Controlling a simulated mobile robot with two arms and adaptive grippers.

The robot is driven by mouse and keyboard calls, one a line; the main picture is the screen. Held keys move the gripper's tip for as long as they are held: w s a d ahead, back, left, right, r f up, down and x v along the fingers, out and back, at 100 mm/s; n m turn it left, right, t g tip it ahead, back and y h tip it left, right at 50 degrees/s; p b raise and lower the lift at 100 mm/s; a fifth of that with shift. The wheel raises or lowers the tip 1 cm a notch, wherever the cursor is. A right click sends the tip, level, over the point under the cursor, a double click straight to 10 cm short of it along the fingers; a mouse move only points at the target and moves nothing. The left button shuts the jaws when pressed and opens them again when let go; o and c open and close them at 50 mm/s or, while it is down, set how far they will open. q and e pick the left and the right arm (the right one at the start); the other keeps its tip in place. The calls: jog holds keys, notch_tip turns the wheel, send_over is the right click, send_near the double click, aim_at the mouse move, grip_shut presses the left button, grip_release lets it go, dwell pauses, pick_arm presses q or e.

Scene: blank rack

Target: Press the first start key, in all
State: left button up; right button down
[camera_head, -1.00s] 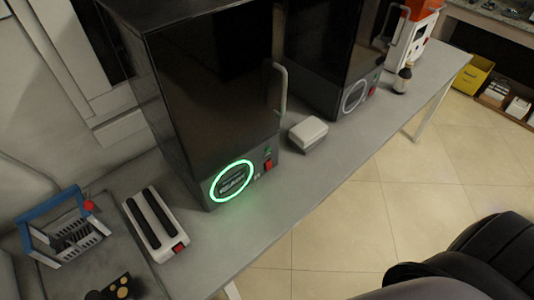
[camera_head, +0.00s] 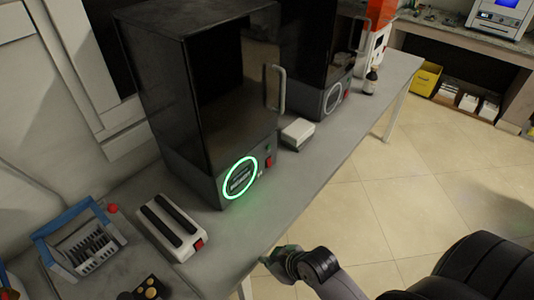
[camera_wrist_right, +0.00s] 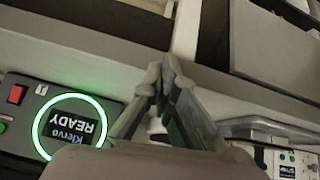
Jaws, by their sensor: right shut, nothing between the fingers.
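The nearest black cabinet machine (camera_head: 180,110) stands on the grey bench. Its lower front has a glowing green ring (camera_head: 224,188) around a dark display, a red switch (camera_head: 268,161) and a small green key (camera_head: 268,149) above the switch. My right gripper (camera_head: 268,260) is shut and empty, in front of the bench edge and apart from the machine. It also shows in the right wrist view (camera_wrist_right: 165,66). My left gripper is out of view.
A second black machine (camera_head: 318,75) with an unlit ring stands farther along the bench. A white box (camera_head: 298,133) sits between them. A white slotted device (camera_head: 172,226) and a blue-framed rack (camera_head: 80,243) stand at left. The floor (camera_head: 360,185) beside the bench is clear.

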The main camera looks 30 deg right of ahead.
aim_at(268, 147)
jog(key=w+r+t, duration=0.1)
jog(key=w, duration=0.1)
jog(key=w+n+t, duration=0.1)
jog(key=w, duration=0.1)
jog(key=w+r+t+y, duration=0.1)
jog(key=w, duration=0.2)
jog(key=shift+d+r+n, duration=0.1)
jog(key=shift+r+n, duration=0.2)
jog(key=shift+n, duration=0.1)
jog(key=w+d+r+t, duration=0.1)
jog(key=w, duration=0.1)
jog(key=w+d+r+t, duration=0.1)
jog(key=w+d+t, duration=0.1)
jog(key=w, duration=0.1)
jog(key=w+d+r+t+h, duration=0.1)
jog(key=w+d, duration=0.1)
jog(key=shift+w+d+n, duration=0.1)
jog(key=shift+w+n, duration=0.05)
jog(key=shift+n, duration=0.15)
jog(key=w+d+r+m+t+h, duration=0.1)
jog(key=d+h, duration=0.4)
jog(key=d, duration=0.3)
jog(key=w+d+r+m+t+h, duration=0.1)
jog(key=w+d+r+t+h, duration=0.1)
jog(key=d+h, duration=0.3)
jog(key=d, duration=0.3)
jog(key=shift+w+r+m, duration=0.25)
jog(key=shift+m, duration=0.05)
jog(key=shift+w+t, duration=0.1)
jog(key=shift+t, duration=0.2)
